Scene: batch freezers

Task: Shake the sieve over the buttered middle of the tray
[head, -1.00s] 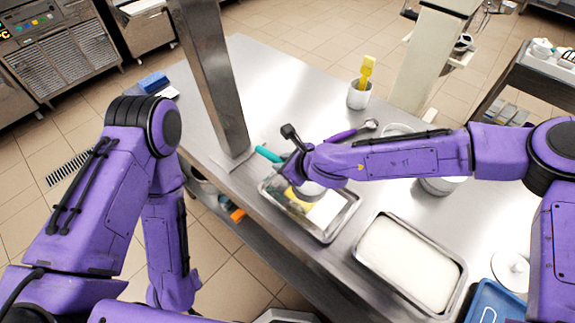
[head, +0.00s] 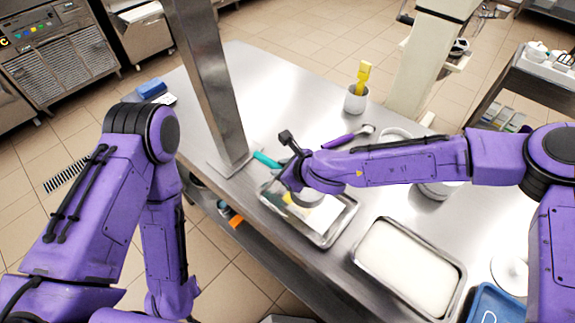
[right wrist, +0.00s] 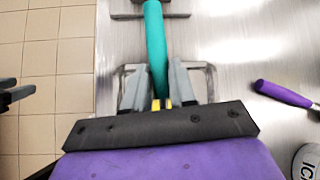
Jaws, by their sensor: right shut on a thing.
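The metal tray (head: 347,222) lies on the steel table with a pale sheet in it and a yellow patch near its left end. My right gripper (head: 285,178) is above the tray's left part, shut on the teal handle (head: 266,159) of the sieve. The teal handle also shows between the fingers in the right wrist view (right wrist: 155,45). The round sieve head (head: 308,198) hangs low over the tray, partly hidden by my wrist. Whether powder is falling cannot be told.
A steel post (head: 210,85) stands just behind the tray. A tray of white filling (head: 408,268) lies to its right. A purple-handled tool (head: 345,136) and a cup with a yellow brush (head: 356,99) are farther back. A blue tray (head: 492,305) is at the lower right.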

